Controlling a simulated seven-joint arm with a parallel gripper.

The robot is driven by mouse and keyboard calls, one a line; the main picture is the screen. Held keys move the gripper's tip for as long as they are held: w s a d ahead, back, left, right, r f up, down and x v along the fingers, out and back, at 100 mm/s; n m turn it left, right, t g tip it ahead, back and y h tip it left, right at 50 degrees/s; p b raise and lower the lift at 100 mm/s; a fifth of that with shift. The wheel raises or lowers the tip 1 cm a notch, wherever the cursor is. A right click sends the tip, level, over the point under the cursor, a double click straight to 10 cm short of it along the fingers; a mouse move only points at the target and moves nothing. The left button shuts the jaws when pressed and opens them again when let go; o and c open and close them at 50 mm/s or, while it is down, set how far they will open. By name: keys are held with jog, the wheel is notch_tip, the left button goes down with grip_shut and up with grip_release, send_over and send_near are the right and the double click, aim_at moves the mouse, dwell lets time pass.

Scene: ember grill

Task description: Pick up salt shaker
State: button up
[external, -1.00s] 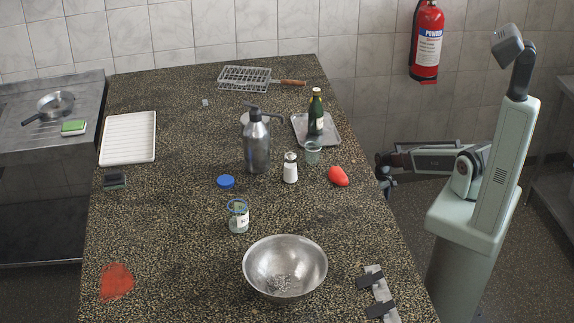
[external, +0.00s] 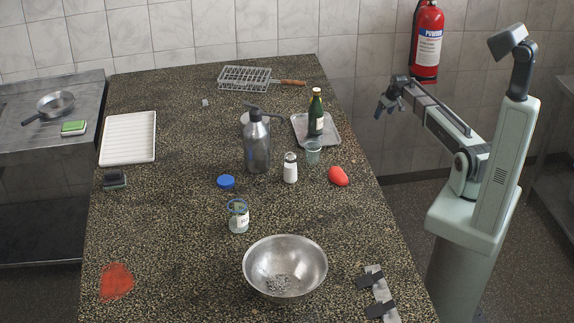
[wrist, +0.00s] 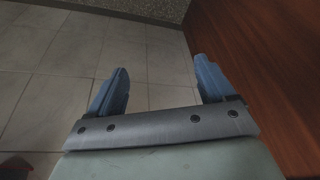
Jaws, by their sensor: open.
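The shaker is not in the wrist view.
A metal pump bottle (external: 257,145), a small glass (external: 313,153) and a red item (external: 338,176) surround the shaker. A green bottle (external: 316,112) stands on a metal tray (external: 331,136) behind. A jar (external: 238,217) and steel bowl (external: 285,250) are in front.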

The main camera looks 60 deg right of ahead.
jog(key=w+a+r+n, duration=0.2)
jog(key=w+a+r, duration=0.2)
jog(key=a+r, duration=0.9)
notch_tip(320, 180, up, 24)
jog(key=n+y, duration=0.4)
jog(key=n, duration=0.6)
send_over(289, 163)
jog(key=s+d, duration=0.3)
jog(key=d, duration=0.2)
jog(key=shift+x, duration=6.5)
jog(key=shift+w+d, duration=0.1)
jog(key=shift+w, duration=0.05)
